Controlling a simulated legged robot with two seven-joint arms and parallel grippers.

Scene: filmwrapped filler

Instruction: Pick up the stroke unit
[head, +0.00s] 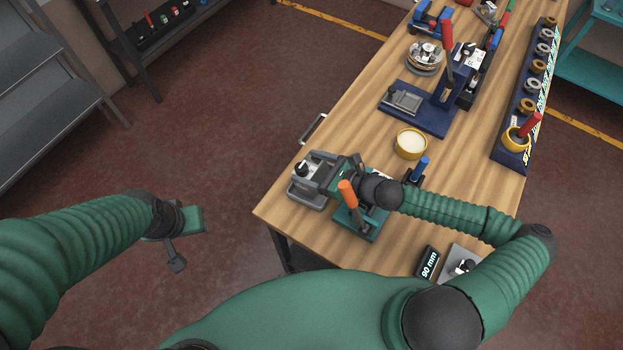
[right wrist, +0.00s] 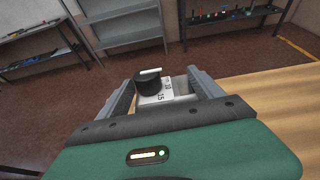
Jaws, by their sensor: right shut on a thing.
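The stroke unit appears to be the pale block with a black round knob and a printed scale in the right wrist view (right wrist: 160,98). In the head view its knob (head: 302,169) shows near the table's left edge, with most of the block hidden by the fingers. My right gripper (head: 310,182) is shut on it, with one finger on each side. I cannot tell if the block touches the table. My left gripper (head: 176,258) hangs over the floor to the left, away from the table; its finger opening is not clear.
An orange-handled green device (head: 348,195) stands close beside my right gripper. A yellow-rimmed cup (head: 410,144) and a blue press fixture (head: 420,108) stand farther back on the wooden table (head: 355,125). A "90 mm" display (head: 428,262) sits near the front. Free wood lies behind the gripper.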

